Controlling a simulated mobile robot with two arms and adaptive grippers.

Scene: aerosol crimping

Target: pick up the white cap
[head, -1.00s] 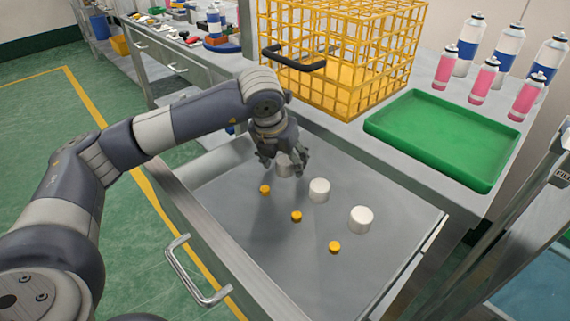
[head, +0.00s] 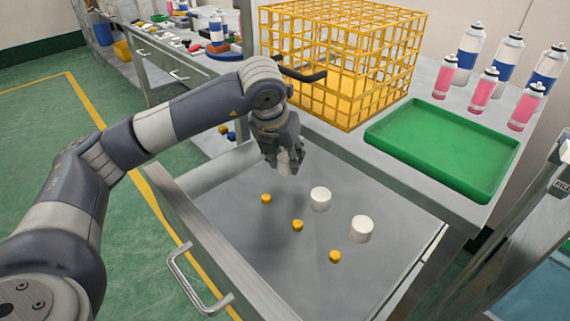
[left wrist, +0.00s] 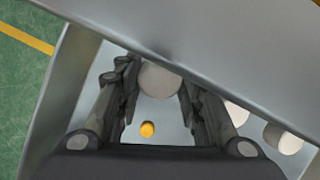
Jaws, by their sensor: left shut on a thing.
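My left gripper (head: 284,164) is shut on a white cap (left wrist: 160,80), which it holds between its fingers over the far part of the open drawer (head: 270,265). In the head view the fingers hide most of this cap. Two other white caps stand in the drawer to the right of the gripper, a nearer one (head: 361,229) and a farther one (head: 320,199). They also show in the left wrist view, right of the fingers. My right gripper is not in view.
Three small yellow caps, one of them nearest the gripper (head: 266,198), lie in the drawer. On the worktop above are a yellow wire basket (head: 345,60), a green tray (head: 440,150) and several pink (head: 444,78) and blue-white cans (head: 508,55). The drawer's front part is clear.

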